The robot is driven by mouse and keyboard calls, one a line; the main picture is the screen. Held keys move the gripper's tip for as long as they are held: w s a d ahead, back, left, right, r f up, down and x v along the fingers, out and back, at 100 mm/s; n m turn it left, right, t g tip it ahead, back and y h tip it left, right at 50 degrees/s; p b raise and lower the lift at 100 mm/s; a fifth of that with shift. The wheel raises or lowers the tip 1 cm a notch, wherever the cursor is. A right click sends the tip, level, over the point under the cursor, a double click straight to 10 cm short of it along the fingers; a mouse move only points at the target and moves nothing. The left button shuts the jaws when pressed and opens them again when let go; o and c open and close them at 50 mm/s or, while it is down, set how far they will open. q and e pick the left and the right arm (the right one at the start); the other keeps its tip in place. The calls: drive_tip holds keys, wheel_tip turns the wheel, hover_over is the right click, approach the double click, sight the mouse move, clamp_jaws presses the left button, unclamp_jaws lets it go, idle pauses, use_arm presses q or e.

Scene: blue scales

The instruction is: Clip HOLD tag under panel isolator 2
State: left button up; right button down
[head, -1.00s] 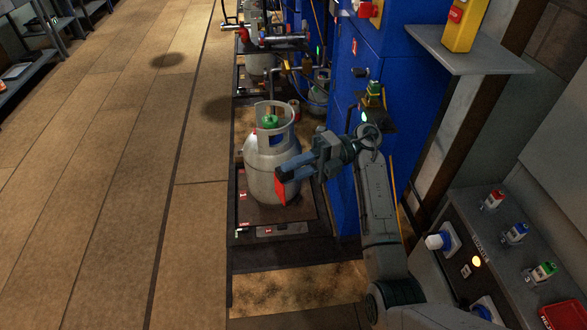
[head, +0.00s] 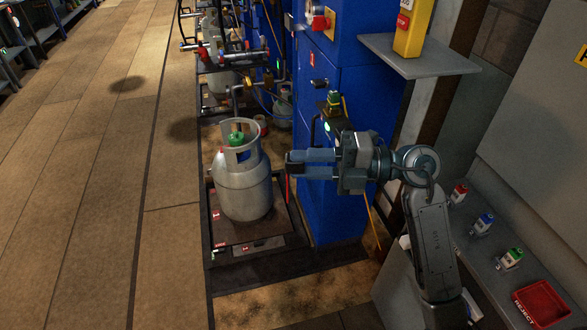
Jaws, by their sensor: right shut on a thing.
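My right gripper (head: 289,163) is shut on a thin red tag (head: 287,188), which hangs below the fingertips and shows nearly edge-on. Its lettering cannot be read. The gripper is in the air, just right of the grey gas cylinder (head: 245,184) and in front of the blue cabinet (head: 330,207). A red knob (head: 320,22) shows on the cabinet at the top. My left gripper is not in view.
The cylinder stands on a dark scale platform. A grey shelf (head: 420,62) with a yellow box (head: 412,28) juts out above my arm. Several small coloured-top units and a red reject tray (head: 541,302) sit on the right bench. The floor (head: 90,190) at left is clear.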

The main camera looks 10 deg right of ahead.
drive_tip(key=shift+s+d+r+t, duration=0.15)
drive_tip(key=shift+r+t, duration=0.15)
drive_tip(key=w+d+f+m+t+h, duration=0.2)
drive_tip(key=d+f+m+t+h, duration=0.7)
drive_tip(key=f, duration=0.5)
drive_tip(key=m+t, duration=0.1)
drive_tip(key=t, duration=0.1)
drive_tip(key=shift+w+d+f+t, duration=0.2)
drive_tip(key=shift+d+f+t, duration=0.05)
drive_tip(key=shift+d+t, duration=0.15)
